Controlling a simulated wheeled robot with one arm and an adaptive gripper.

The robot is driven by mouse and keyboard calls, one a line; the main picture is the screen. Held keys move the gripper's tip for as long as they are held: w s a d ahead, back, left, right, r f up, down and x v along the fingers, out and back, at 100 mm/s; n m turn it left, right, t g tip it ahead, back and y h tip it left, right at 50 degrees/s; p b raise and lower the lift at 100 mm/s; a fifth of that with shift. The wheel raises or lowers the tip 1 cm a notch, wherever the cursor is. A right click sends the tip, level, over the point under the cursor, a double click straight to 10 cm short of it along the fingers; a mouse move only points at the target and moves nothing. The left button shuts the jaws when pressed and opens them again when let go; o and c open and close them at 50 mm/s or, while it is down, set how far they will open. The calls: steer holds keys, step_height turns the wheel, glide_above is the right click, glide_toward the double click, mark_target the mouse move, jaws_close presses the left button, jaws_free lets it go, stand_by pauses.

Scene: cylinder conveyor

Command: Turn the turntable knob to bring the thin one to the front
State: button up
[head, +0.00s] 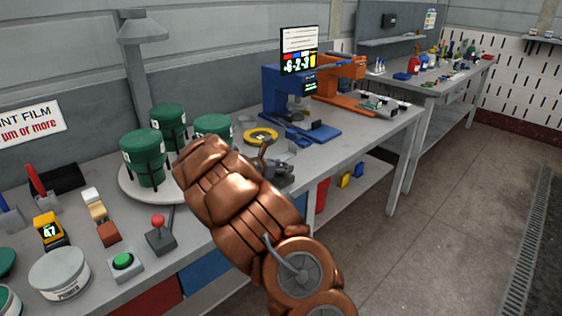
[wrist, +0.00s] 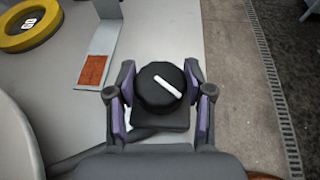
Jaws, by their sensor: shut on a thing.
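The black knob (wrist: 152,94) sits on a dark square base in the wrist view, its white pointer line slanting from upper left to lower right. My gripper (wrist: 160,80) has a purple-padded finger on each side of the knob and is shut on it. In the head view my gripper (head: 275,172) is at the bench, and my arm hides the knob. The pale round turntable (head: 128,190) carries green lidded containers, including one at the front left (head: 143,157), one behind (head: 168,120) and one partly hidden by my arm (head: 213,126). I cannot tell which is the thin one.
A yellow ring (head: 261,136) lies behind my gripper, before a blue machine (head: 290,105) and an orange one (head: 340,78). A red-topped lever (head: 159,235), a green button (head: 123,262) and a white tub (head: 60,274) stand at the front left. The floor at right is clear.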

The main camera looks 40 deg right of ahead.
mark_target(281, 165)
steer(key=shift+m+g+p, duration=1.3)
steer(key=shift+g+p, duration=0.15)
steer(key=shift+g, duration=0.05)
steer(key=shift+m+g+y+p, duration=0.35)
steer(key=shift+m+g, duration=0.15)
steer(key=shift+g, duration=0.1)
steer(key=shift+s+f+g, duration=0.1)
steer(key=shift+f+g, duration=0.05)
steer(key=shift+g, duration=0.25)
steer(key=o, duration=1.2)
steer(key=shift+c, duration=0.2)
step_height(281, 165, up, 10)
steer(key=shift+r, duration=0.1)
